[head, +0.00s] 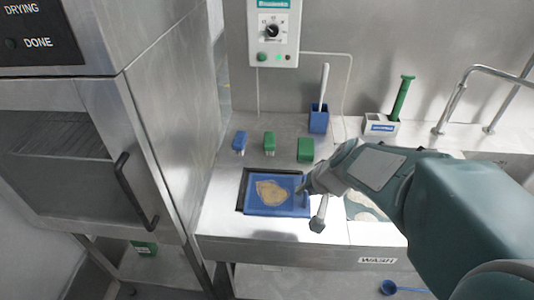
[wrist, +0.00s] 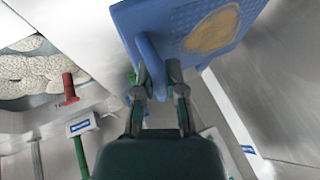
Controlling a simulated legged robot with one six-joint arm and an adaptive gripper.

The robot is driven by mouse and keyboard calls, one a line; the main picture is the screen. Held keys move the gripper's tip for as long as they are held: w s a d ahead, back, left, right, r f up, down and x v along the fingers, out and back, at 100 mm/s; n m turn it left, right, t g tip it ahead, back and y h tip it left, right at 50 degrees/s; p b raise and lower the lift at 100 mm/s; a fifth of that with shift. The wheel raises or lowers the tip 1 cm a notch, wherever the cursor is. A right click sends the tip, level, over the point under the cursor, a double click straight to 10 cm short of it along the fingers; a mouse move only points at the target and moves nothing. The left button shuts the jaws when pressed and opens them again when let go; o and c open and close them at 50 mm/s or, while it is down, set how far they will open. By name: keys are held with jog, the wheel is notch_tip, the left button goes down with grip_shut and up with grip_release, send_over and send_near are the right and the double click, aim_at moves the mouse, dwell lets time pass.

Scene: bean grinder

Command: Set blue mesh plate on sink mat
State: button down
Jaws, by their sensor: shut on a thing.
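The blue mesh plate (head: 292,207) carries a round tan patch and is over a dark rectangular frame on the steel counter at the centre of the head view. I cannot tell whether it touches the frame. In the wrist view the plate (wrist: 165,22) fills the top centre. My gripper (head: 307,187) is at the plate's right edge, and in the wrist view its fingers (wrist: 160,84) are shut on the plate's blue tab. A pale speckled surface (head: 362,206), possibly the sink mat, is right of the plate, partly hidden by my arm; it also shows in the wrist view (wrist: 40,72).
Behind the plate stand a blue-topped brush (head: 239,141), two green blocks (head: 305,150), a blue holder (head: 319,119) with a white handle, and a white holder (head: 380,126) with a green handle. A metal faucet (head: 462,92) is at right. A steel cabinet (head: 165,110) rises at left.

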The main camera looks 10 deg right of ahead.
aim_at(299, 177)
jog(key=w+f, duration=0.1)
jog(key=w, duration=0.1)
jog(key=w+f, duration=0.1)
jog(key=w, duration=0.2)
jog(key=w+d+f, duration=0.1)
jog(key=w, duration=0.1)
jog(key=shift+w+f, duration=0.15)
jog(key=shift+f, duration=0.05)
jog(key=w+f, duration=0.4)
jog(key=f, duration=0.1)
jog(key=shift+w+d, duration=0.15)
jog(key=shift+d, duration=0.05)
jog(key=shift+w+f, duration=0.15)
jog(key=shift+f, duration=0.05)
jog(key=shift+w+d+f, duration=0.1)
jog(key=shift+w+f, duration=0.05)
jog(key=shift+f, duration=1.6)
jog(key=c, duration=0.7)
grip_release()
